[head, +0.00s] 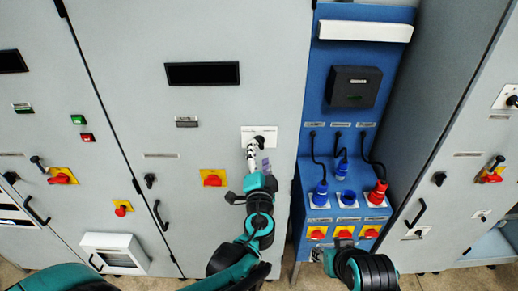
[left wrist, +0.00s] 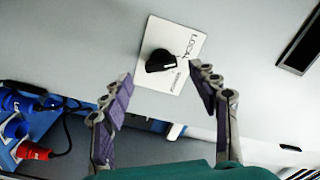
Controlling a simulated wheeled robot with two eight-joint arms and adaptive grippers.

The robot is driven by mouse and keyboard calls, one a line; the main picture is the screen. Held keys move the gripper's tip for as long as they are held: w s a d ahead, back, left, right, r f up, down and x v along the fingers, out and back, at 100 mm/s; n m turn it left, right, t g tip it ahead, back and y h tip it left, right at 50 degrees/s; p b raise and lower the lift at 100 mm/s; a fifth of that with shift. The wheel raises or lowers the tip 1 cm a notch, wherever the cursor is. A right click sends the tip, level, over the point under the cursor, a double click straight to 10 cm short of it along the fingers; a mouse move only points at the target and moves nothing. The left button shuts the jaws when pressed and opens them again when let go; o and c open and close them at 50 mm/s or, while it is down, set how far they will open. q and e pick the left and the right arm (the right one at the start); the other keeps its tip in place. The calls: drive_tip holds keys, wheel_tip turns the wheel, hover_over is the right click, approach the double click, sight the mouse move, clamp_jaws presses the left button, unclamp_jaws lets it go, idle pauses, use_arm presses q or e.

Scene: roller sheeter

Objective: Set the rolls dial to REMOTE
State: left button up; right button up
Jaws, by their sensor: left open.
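The rolls dial is a black knob (left wrist: 160,61) on a white plate (left wrist: 184,38) in the left wrist view. One label on the plate reads LOCAL; a smaller one below it is hard to read. I cannot tell for sure which label the knob points at. In the head view the plate (head: 248,131) is on the grey cabinet front, partly hidden by my gripper. My left gripper (head: 252,150) is in front of it. In the left wrist view the open fingers (left wrist: 160,84) are on either side of the knob's lower area, apart from it, with nothing between them.
Right of the dial is a blue socket panel (head: 311,100) with plugged cables and red-yellow switches (head: 343,232). A red-yellow switch (head: 212,178) and a black handle (head: 160,214) are left of my arm. Part of my right arm shows at bottom right.

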sight(259, 145)
use_arm(q)
drive_tip(key=shift+w, duration=1.7)
drive_tip(key=shift+r, duration=0.1)
drive_tip(key=c, duration=1.2)
drive_tip(key=shift+o, duration=0.2)
drive_tip(key=shift+m, duration=0.3)
drive_tip(key=m+b, duration=0.1)
drive_tip(key=m, duration=0.4)
drive_tip(key=m+b, duration=0.1)
drive_tip(key=m, duration=0.5)
drive_tip(key=shift+m, duration=0.3)
drive_tip(key=o, duration=1.2)
drive_tip(key=shift+c, duration=0.2)
